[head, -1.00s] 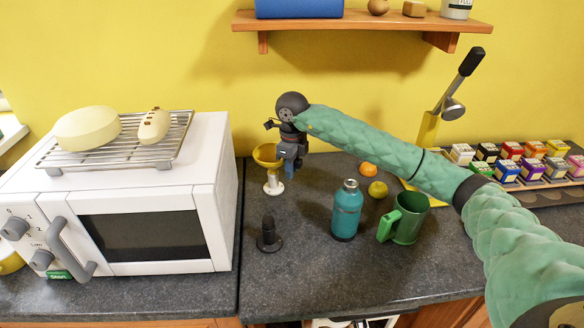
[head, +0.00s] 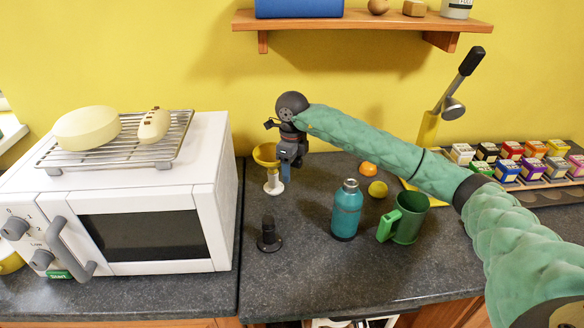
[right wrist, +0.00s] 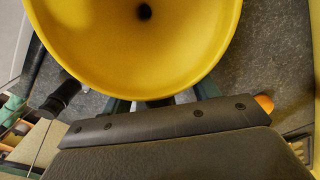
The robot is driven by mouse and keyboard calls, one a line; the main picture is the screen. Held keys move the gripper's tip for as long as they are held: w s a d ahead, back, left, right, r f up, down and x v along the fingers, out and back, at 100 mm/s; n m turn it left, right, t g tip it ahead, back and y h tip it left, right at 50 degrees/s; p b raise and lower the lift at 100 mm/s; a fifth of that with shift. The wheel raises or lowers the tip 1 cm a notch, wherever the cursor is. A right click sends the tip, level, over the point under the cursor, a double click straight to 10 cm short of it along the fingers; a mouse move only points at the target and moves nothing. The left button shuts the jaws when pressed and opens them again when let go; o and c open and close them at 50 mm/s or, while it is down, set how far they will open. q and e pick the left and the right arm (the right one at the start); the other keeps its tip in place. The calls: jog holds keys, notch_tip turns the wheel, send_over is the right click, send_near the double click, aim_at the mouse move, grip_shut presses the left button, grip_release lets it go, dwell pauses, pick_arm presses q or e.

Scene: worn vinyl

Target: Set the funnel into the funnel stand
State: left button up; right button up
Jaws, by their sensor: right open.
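The yellow funnel (head: 265,156) sits upright on top of the white funnel stand (head: 273,184), beside the microwave; its stem is hidden. In the right wrist view the wide bowl of the funnel (right wrist: 95,45) fills the top, with its dark hole in view. My right gripper (head: 286,174) is open, at the right side of the funnel and stand. In the right wrist view its fingers (right wrist: 164,99) show apart, partly hidden under the funnel's rim. Whether they touch it, I cannot tell. My left gripper is not in view.
A white microwave (head: 150,235) stands close on the left. A dark upright piece on a round base (head: 268,236) stands in front. A teal bottle (head: 346,212), a green mug (head: 406,218) and small fruits (head: 377,189) are to the right. A shelf (head: 360,21) hangs above.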

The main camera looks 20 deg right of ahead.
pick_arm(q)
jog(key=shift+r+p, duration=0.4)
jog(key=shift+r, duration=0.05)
pick_arm(e)
jog(key=shift+r, duration=2.2)
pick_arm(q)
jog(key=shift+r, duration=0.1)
pick_arm(e)
jog(key=shift+r, duration=0.15)
notch_tip(320, 180, up, 7)
jog(key=b, duration=0.2)
jog(key=shift+b, duration=0.35)
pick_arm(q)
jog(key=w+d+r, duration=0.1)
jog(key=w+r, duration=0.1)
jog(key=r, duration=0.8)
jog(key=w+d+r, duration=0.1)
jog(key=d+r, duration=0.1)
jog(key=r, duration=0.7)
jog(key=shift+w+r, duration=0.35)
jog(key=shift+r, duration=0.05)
pick_arm(e)
jog(key=shift+r, duration=0.25)
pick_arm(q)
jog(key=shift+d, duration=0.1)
